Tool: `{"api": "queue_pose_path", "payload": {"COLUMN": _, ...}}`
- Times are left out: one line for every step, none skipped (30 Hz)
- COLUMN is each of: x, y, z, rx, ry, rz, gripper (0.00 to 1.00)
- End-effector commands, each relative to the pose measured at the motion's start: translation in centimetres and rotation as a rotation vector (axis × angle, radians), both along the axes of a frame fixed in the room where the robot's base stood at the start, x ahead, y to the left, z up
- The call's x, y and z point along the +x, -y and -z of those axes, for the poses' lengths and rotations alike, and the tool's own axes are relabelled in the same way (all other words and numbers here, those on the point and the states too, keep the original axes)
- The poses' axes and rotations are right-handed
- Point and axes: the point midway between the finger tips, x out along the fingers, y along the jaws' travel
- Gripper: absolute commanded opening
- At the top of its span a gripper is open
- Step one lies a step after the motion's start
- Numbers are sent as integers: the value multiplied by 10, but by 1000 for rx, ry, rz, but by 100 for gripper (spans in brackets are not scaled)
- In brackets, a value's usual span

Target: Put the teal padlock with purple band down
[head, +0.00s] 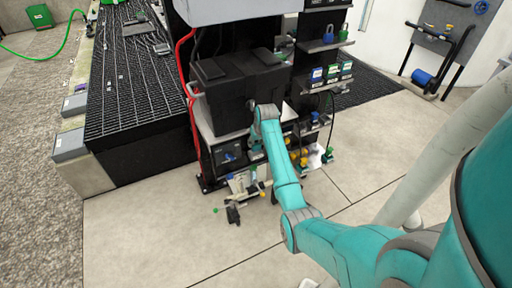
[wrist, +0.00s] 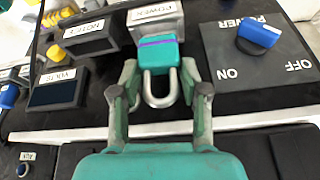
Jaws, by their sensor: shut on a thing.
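The teal padlock (wrist: 157,54) with its purple band shows in the wrist view, body away from me and grey shackle toward me. My gripper (wrist: 160,88) has one finger on each side of it and is shut on it. The padlock's far end is close to a small grey labelled box (wrist: 155,20); I cannot tell whether they touch.
A grey panel with a blue power knob (wrist: 258,35) is right of the padlock. Dark labelled boxes (wrist: 58,88) are on the left. Small loose items (head: 233,214) lie on the floor in front.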

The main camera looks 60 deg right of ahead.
Motion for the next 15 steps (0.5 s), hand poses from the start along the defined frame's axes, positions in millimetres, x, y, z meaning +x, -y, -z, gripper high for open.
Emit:
{"api": "queue_pose_path", "payload": {"x": 3, "y": 2, "z": 0, "rx": -1, "ry": 1, "rz": 0, "gripper": 8}}
{"api": "queue_pose_path", "payload": {"x": 4, "y": 3, "z": 0, "rx": -1, "ry": 1, "rz": 0, "gripper": 8}}
{"api": "queue_pose_path", "payload": {"x": 5, "y": 3, "z": 0, "rx": -1, "ry": 1, "rz": 0, "gripper": 8}}
{"api": "queue_pose_path", "payload": {"x": 5, "y": 3, "z": 2, "rx": 0, "ry": 0, "rz": 0, "gripper": 8}}
{"api": "queue_pose_path", "payload": {"x": 5, "y": 3, "z": 3, "rx": 0, "ry": 0, "rz": 0, "gripper": 8}}
{"api": "queue_pose_path", "payload": {"x": 5, "y": 3, "z": 7, "rx": 1, "ry": -1, "rz": 0, "gripper": 8}}
{"api": "queue_pose_path", "payload": {"x": 4, "y": 3, "z": 10, "rx": 1, "ry": -2, "rz": 0, "gripper": 8}}
{"api": "queue_pose_path", "payload": {"x": 4, "y": 3, "z": 14, "rx": 1, "ry": -2, "rz": 0, "gripper": 8}}
{"api": "queue_pose_path", "payload": {"x": 4, "y": 2, "z": 20, "rx": 1, "ry": -2, "rz": 0, "gripper": 8}}
{"api": "queue_pose_path", "payload": {"x": 4, "y": 2, "z": 24, "rx": 2, "ry": -2, "rz": 0, "gripper": 8}}
{"api": "queue_pose_path", "payload": {"x": 4, "y": 2, "z": 28, "rx": 1, "ry": -2, "rz": 0, "gripper": 8}}
{"api": "queue_pose_path", "payload": {"x": 4, "y": 3, "z": 32, "rx": 1, "ry": -1, "rz": 0, "gripper": 8}}
{"api": "queue_pose_path", "payload": {"x": 4, "y": 3, "z": 34, "rx": 1, "ry": -1, "rz": 0, "gripper": 8}}
{"api": "queue_pose_path", "payload": {"x": 4, "y": 3, "z": 35, "rx": 1, "ry": -1, "rz": 0, "gripper": 8}}
{"api": "queue_pose_path", "payload": {"x": 4, "y": 3, "z": 36, "rx": 0, "ry": 0, "rz": 0, "gripper": 8}}
